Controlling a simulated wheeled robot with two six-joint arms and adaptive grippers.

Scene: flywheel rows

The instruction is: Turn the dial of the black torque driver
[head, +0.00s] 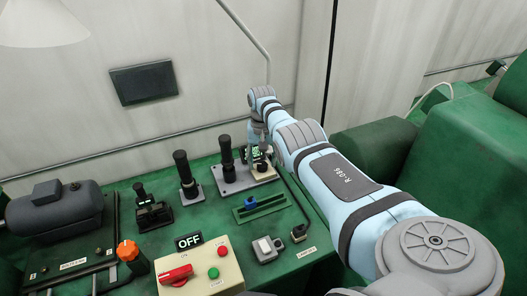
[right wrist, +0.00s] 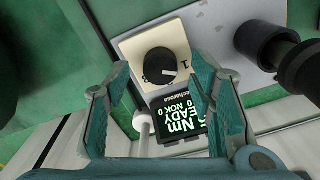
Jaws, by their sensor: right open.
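The dial (right wrist: 160,64) is a round black knob with a light pointer line on a cream plate (right wrist: 187,42); a "1" shows at its right. Below it in the right wrist view is a lit display (right wrist: 184,116) with "Nm", "READY" and "NOK 0". My right gripper (right wrist: 163,78) is open, its teal fingers on either side of the dial and apart from it. In the head view, my right gripper (head: 259,143) is over the back right of the green bench, partly hiding the dial unit. An upright black handle (head: 226,149), probably the torque driver, stands just left. My left gripper is out of view.
Other black upright handles (head: 182,165) stand to the left on the green bench (head: 215,222). A dark motor (head: 55,207) sits far left. A grey wall rises behind.

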